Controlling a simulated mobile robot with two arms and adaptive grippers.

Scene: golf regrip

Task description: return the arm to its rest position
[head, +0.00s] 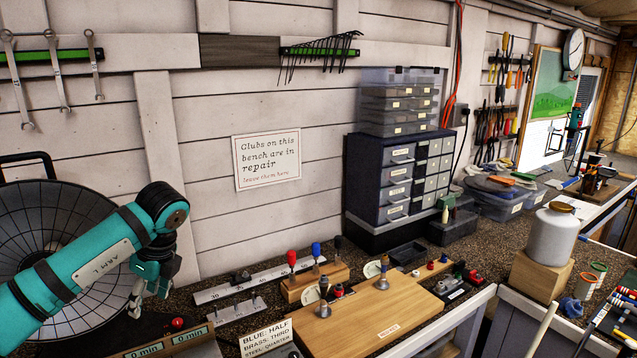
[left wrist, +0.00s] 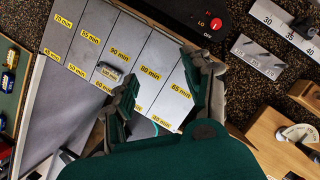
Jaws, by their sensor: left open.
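My left arm, teal and marked ARM L, comes in from the left in the head view. Its left gripper (head: 150,290) hangs low, in front of the white wall and above the dark speckled bench (head: 215,335). In the left wrist view the left gripper (left wrist: 165,80) has its two dark green, grey-tipped fingers spread apart. Nothing is held between them. Behind the fingers is a grey panel with yellow minute labels (left wrist: 90,60). My right gripper is not seen.
A round segmented dish (head: 50,235) stands behind my left arm. A wooden block (head: 375,310) with brass tools lies right of the gripper. A ruler (head: 255,283) and dark drawer cabinet (head: 400,180) stand behind it. A white jar (head: 552,240) is at the right.

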